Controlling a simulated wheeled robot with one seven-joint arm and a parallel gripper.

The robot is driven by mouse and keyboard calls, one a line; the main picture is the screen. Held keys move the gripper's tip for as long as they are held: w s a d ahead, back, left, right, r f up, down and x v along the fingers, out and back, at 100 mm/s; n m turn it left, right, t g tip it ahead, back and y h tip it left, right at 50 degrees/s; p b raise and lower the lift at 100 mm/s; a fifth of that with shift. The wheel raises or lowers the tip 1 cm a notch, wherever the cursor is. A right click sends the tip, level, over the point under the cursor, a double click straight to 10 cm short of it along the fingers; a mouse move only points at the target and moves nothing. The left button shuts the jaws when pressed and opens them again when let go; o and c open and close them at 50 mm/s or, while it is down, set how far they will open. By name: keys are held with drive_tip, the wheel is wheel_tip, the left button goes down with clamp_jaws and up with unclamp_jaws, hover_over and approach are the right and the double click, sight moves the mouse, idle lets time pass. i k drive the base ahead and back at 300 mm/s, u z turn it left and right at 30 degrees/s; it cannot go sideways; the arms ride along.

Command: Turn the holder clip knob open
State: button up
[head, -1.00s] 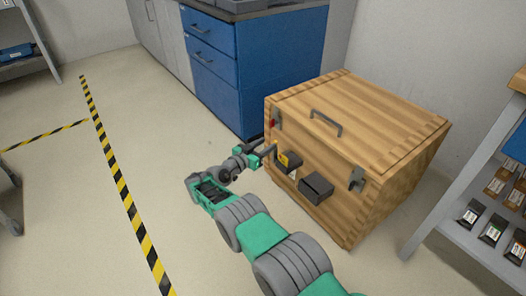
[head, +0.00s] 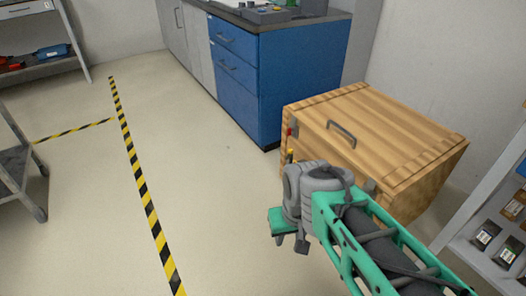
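The wooden box (head: 395,140) stands on the floor with its lid shut. A small red part (head: 292,132) shows at its upper left front corner, and a small yellow part (head: 290,154) shows just below. I cannot tell which part is the holder clip knob. A grey latch (head: 370,186) shows partly at the right of the front. My arm hides most of the front face. My gripper (head: 291,238) is in front of the box, left of and below my wrist, with no contact visible. Its fingers are small and partly hidden, so its opening is unclear.
A grey handle (head: 341,133) sits on the box lid. A blue drawer cabinet (head: 262,75) stands behind the box. Grey shelving (head: 478,220) is close on the right. The floor (head: 215,210) to the left is clear, crossed by yellow-black tape (head: 140,185).

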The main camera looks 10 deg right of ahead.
sight(290, 151)
drive_tip(key=u, duration=1.05)
drive_tip(key=i, duration=0.35)
drive_tip(key=u, duration=0.95)
